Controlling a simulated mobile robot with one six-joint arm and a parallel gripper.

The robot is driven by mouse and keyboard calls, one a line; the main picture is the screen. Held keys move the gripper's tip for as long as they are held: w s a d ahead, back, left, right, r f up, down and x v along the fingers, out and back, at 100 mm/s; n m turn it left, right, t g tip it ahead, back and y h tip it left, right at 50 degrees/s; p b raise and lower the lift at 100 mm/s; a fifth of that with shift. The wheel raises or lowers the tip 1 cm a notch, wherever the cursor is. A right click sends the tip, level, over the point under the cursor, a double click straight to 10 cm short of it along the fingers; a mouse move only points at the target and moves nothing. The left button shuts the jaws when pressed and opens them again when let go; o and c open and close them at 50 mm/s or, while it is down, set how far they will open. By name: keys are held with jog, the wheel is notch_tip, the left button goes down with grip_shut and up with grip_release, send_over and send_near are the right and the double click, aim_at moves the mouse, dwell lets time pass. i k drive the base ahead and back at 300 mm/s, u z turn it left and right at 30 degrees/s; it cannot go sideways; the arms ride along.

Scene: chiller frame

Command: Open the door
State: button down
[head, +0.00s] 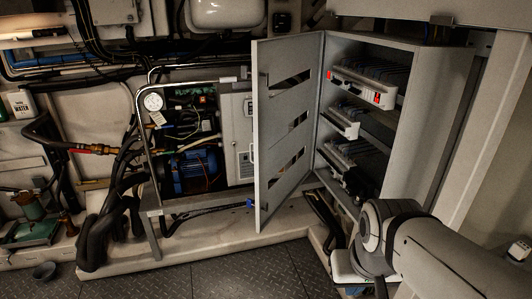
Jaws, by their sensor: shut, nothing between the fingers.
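The grey metal door (283,205) stands wide open, swung out to the left of its cabinet (425,110). It is hinged along the cabinet's left front edge and has several slanted slots. The open cabinet shows shelves with rows of breakers, the top row (360,90) carrying a red switch. My arm reaches in from the lower right, in front of the cabinet's lower part and apart from the door in the picture. My gripper cannot be made out; the fingers are out of sight.
Left of the door is a chiller frame (150,205) with a blue motor (190,172) and a gauge (153,101). Thick black hoses (105,215) hang further left. The dark plate floor (235,275) in front is clear.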

aim_at(286, 57)
jog(key=i, duration=1)
jog(key=u, duration=0.05)
